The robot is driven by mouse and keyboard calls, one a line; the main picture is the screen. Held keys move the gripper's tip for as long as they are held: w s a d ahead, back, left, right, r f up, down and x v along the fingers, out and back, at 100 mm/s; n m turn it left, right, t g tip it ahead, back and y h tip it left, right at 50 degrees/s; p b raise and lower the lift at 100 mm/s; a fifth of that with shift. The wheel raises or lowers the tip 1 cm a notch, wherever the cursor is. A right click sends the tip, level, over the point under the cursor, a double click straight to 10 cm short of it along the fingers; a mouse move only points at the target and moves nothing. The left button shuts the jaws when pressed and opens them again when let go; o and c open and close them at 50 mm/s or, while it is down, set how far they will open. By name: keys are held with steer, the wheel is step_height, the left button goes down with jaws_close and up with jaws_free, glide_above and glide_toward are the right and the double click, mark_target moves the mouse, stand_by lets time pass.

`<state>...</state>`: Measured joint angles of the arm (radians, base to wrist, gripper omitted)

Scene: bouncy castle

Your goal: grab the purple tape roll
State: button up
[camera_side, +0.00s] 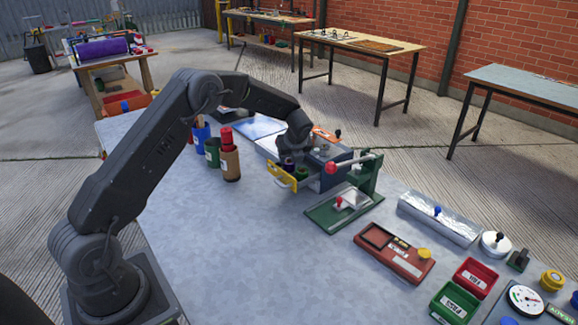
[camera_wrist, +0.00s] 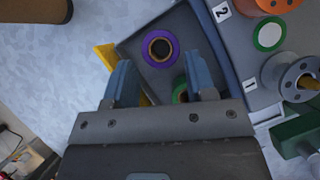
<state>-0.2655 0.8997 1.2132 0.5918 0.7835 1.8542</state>
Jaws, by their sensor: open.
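The purple tape roll (camera_wrist: 147,48) lies in an open grey drawer (camera_wrist: 187,32) in the wrist view, with a dark hole at its centre. A green roll (camera_wrist: 179,92) lies below it, partly hidden by my gripper. My gripper (camera_wrist: 162,72) is open and empty, its two fingers pointing up the picture, with the purple roll ahead of and between the finger lines. The drawer has a yellow front (camera_side: 280,177) in the side view. There my wrist is over the drawer, and the purple roll (camera_side: 288,161) is small. How high the fingers are above it I cannot tell.
A grey cabinet (camera_wrist: 243,60) stands right of the drawer, with orange and green-and-white rolls on top. A green press with a red-knobbed lever (camera_side: 364,172) stands close by. Several cups and a brown cylinder (camera_side: 230,163) stand to the left. The front bench top (camera_side: 230,245) is clear.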

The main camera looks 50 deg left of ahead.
mark_target(289, 161)
steer(key=x, duration=0.3)
steer(key=shift+w+a+f, duration=0.1)
steer(key=shift+f, duration=0.05)
steer(key=c, duration=0.6)
